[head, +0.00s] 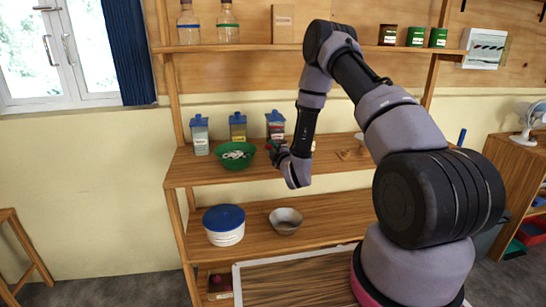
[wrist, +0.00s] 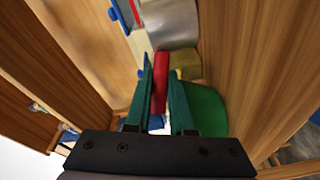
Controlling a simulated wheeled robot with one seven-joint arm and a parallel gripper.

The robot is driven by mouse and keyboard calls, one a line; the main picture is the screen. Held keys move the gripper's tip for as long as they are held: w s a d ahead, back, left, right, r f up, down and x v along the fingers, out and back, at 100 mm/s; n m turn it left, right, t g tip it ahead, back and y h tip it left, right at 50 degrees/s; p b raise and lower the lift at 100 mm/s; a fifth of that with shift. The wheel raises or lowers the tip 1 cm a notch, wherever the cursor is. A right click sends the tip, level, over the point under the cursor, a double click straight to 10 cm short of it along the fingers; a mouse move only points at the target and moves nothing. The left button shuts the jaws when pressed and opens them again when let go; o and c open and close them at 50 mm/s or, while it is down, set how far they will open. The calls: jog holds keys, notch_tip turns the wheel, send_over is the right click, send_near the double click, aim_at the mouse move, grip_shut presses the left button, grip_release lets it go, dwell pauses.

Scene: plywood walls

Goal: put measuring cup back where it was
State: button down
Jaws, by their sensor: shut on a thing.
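The measuring cup (wrist: 172,22) shows in the wrist view as a shiny metal cup with a red handle (wrist: 160,97). My gripper (wrist: 160,78) has green fingers, shut on the red handle with the metal cup beyond the fingertips. In the head view, my gripper (head: 274,151) is at the middle shelf (head: 190,172), just right of the green bowl (head: 236,163) and in front of a blue-lidded container (head: 275,120). A bit of red shows at the fingers there; the metal cup is not clearly visible. Whether the cup touches the shelf cannot be told.
Two more blue-lidded containers (head: 200,137) (head: 238,128) stand behind the green bowl, which holds pale pieces. Small wooden items (head: 350,153) stand right of my gripper.

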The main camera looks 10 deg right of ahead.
jog(key=shift+f, duration=1.7)
jog(key=shift+f, duration=0.1)
jog(key=c, duration=0.8)
grip_release()
